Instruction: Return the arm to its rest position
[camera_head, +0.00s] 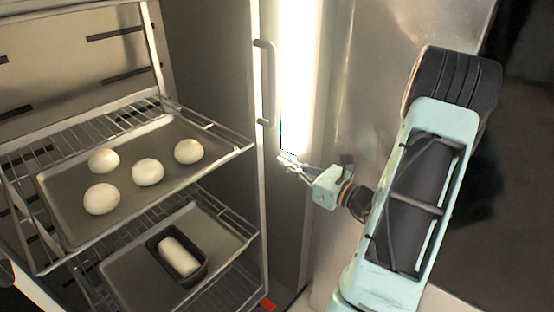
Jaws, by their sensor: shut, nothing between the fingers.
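My arm (415,205), pale green and black, rises from the bottom right of the head view and bends at a dark joint near the top right. My gripper (284,158) points left, in front of the bright light strip and to the right of the open rack cabinet. Its fingers are shut with nothing visible between them. It appears apart from the handle, though the depth between it and the panel behind is hard to tell.
Left, an upper tray (75,231) on a wire rack (225,138) holds several dough balls (148,172). Below, another tray (125,275) holds a dark loaf tin (189,277) with dough (180,256). A vertical handle (266,85) stands beside the light strip (302,70).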

